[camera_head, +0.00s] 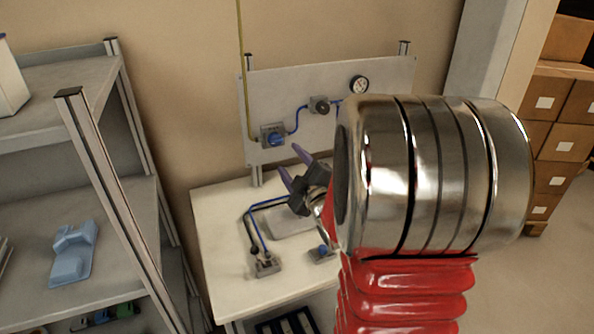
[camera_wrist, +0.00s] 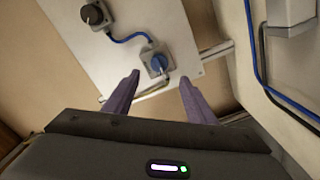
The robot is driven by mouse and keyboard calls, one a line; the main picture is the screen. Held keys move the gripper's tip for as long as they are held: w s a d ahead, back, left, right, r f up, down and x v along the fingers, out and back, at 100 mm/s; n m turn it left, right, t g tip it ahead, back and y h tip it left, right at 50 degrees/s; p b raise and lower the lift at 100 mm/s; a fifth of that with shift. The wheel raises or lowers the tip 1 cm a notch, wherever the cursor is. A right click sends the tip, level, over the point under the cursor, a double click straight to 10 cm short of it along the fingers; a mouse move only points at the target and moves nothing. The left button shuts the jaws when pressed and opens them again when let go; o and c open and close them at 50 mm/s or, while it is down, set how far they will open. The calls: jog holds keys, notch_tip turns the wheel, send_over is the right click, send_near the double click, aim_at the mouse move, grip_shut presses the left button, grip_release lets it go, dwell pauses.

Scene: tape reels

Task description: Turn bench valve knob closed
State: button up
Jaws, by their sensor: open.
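A blue valve knob (camera_head: 275,138) sits on a grey square body low on the left of the upright panel. In the wrist view this blue knob (camera_wrist: 157,64) appears ahead of the fingertips, in line with the space between them. My gripper (camera_head: 291,161) has its two purple fingers spread and empty, above the bench and apart from the panel. Its fingers also show in the wrist view (camera_wrist: 159,80). A second blue knob (camera_head: 322,250) lies low on the bench, partly hidden by my arm. I cannot tell either knob's setting.
The upright panel (camera_head: 345,75) also carries a dark round knob (camera_head: 320,105) and a gauge (camera_head: 359,85), joined by blue tubing. The white bench (camera_head: 215,220) holds a grey fitting (camera_head: 267,265) with hoses. A shelf rack (camera_head: 90,130) stands left; cartons (camera_head: 560,125) stand right.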

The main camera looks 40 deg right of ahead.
jog(key=v, duration=0.3)
jog(key=shift+s, duration=0.35)
jog(key=shift+f, duration=0.1)
